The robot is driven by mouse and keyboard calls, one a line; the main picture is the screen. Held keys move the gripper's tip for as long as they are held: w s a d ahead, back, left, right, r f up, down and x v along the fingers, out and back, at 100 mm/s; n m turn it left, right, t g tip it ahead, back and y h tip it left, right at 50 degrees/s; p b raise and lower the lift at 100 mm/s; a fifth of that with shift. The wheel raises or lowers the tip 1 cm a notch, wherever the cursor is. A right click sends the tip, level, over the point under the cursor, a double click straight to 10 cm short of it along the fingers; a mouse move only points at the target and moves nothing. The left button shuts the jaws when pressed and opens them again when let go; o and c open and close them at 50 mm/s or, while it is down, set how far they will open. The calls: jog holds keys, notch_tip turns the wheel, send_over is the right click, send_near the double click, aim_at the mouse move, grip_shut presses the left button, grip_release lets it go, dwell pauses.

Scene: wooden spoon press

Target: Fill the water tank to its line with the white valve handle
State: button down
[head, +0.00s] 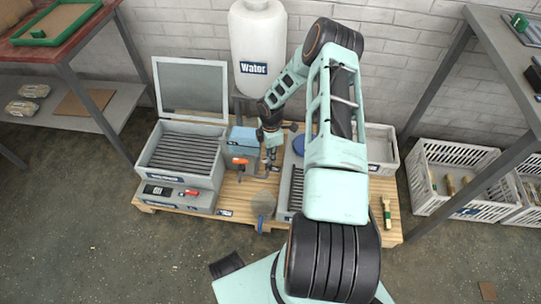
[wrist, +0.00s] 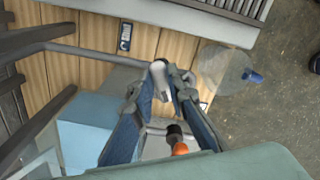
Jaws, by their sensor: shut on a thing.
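My gripper (head: 270,165) is low beside a pale blue box (head: 242,137), at the middle of the wooden pallet. In the wrist view my gripper (wrist: 166,82) is shut on a whitish rounded handle (wrist: 158,72), which looks like the white valve handle. Its lower part is hidden between the fingers. A large white tank (head: 258,35) labelled "Water" stands upright against the wall behind. The blue box also shows in the wrist view (wrist: 85,145). I cannot make out a fill line or water level.
An orange part (head: 240,160) sits left of my gripper. A clear round vessel (head: 263,204) with a blue piece stands at the pallet's front edge. A grey open-lidded bin (head: 150,150) is at left. A brush (head: 387,213) lies at right, near white crates (head: 460,165).

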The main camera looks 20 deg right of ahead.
jog(key=m, duration=0.5)
jog(key=shift+s+a+b, duration=0.1)
jog(key=shift+s+b, duration=0.1)
jog(key=shift+b, duration=0.15)
jog(key=shift+m, duration=0.4)
jog(key=c, duration=1.9)
grip_release()
notch_tip(320, 180, up, 12)
